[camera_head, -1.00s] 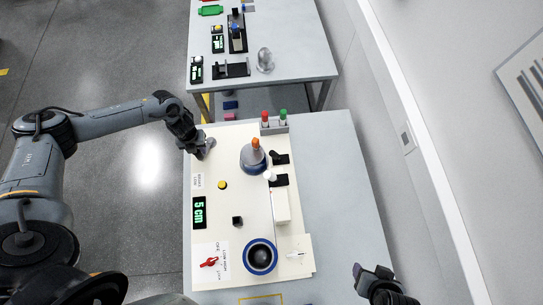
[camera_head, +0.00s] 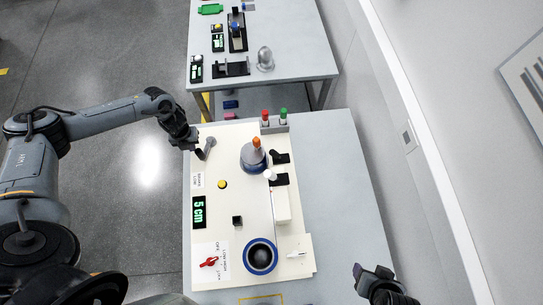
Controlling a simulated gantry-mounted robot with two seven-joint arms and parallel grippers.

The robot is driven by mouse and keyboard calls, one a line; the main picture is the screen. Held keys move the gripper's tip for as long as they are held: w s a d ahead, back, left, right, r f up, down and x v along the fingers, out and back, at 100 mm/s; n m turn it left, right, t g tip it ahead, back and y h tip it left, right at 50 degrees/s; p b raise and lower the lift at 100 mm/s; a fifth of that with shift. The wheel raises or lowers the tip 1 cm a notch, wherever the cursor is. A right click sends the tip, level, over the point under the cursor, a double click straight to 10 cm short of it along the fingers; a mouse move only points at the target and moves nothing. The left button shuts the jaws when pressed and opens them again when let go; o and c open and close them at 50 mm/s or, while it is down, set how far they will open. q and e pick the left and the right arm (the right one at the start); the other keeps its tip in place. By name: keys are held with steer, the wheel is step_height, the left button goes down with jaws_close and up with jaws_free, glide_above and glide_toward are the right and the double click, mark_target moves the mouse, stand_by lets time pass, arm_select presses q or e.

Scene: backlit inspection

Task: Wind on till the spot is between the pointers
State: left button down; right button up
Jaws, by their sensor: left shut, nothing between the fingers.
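A grey lever-like part (camera_head: 208,146) stands at the upper left of the cream panel (camera_head: 235,150). My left gripper (camera_head: 198,152) is shut and empty, close beside the left of this part; whether they touch is unclear. A white plate (camera_head: 297,254) at the panel's lower right carries a small pointer-like mark, too small to read. I cannot make out the spot or a pair of pointers. My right gripper (camera_head: 374,274) is at the lower right, away from the panel; its finger gap is unclear.
The panel holds a green "5 cm" display (camera_head: 199,212), yellow button (camera_head: 222,184), red switch (camera_head: 209,262), blue-ringed dark bowl (camera_head: 260,257), orange-capped flask (camera_head: 254,158) and white block (camera_head: 282,206). Red and green capped tubes (camera_head: 274,122) stand behind. The table's right side (camera_head: 335,200) is clear.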

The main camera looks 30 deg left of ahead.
arm_select(q)
steer(key=shift+a, duration=0.15)
stand_by(0.3)
steer(key=shift+s+a, duration=0.1)
steer(key=shift+a, duration=0.5)
steer(key=c, duration=0.8)
jaws_free()
steer(key=shift+o, duration=0.2)
steer(key=shift+r, duration=0.15)
step_height(320, 180, up, 8)
steer(key=p, duration=0.6)
